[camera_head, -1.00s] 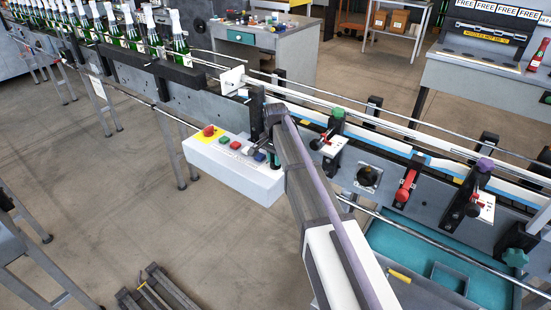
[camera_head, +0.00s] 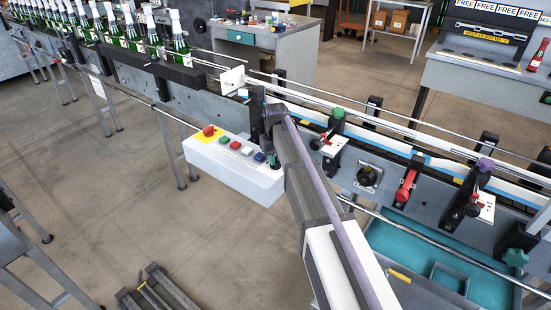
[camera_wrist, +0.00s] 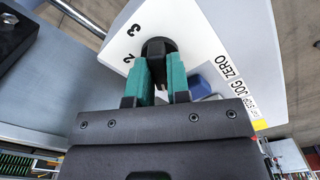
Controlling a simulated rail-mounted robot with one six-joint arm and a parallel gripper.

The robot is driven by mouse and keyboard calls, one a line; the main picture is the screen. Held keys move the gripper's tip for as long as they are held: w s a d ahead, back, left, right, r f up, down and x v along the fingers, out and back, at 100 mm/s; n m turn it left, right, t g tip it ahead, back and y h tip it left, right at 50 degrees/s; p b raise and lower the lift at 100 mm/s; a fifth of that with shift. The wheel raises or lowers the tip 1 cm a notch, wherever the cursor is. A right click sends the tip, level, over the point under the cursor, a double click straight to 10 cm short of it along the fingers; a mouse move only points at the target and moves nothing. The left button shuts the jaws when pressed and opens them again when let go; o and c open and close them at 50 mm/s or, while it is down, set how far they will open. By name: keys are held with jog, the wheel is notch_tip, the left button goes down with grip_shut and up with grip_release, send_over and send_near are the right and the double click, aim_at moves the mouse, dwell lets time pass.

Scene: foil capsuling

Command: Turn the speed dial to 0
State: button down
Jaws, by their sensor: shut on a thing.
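The white control box (camera_head: 238,170) hangs at the front of the conveyor, below the end of my arm. In the wrist view, the black speed dial (camera_wrist: 158,47) sits on the white panel (camera_wrist: 190,30), with the printed numbers 2 and 3 beside it. My gripper (camera_wrist: 161,62) has its teal fingers on either side of the dial, shut on it. The fingers cover part of the dial, and I cannot tell which number it points to. The 0 mark is not visible. The words JOG ZERO are printed at the panel's right.
A blue button (camera_wrist: 200,87) is close to the right finger. In the head view, a red stop button (camera_head: 209,130) and several coloured buttons are on the box top. The conveyor with guide rails runs behind, with green bottles (camera_head: 180,42) at upper left.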

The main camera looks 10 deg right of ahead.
jog(key=n, duration=0.6)
jog(key=shift+n, duration=0.4)
dwell(0.3)
jog(key=c, duration=1.1)
grip_release()
notch_tip(320, 180, up, 11)
jog(key=p, duration=1)
jog(key=shift+f+p, duration=0.1)
jog(key=shift+p, duration=0.3)
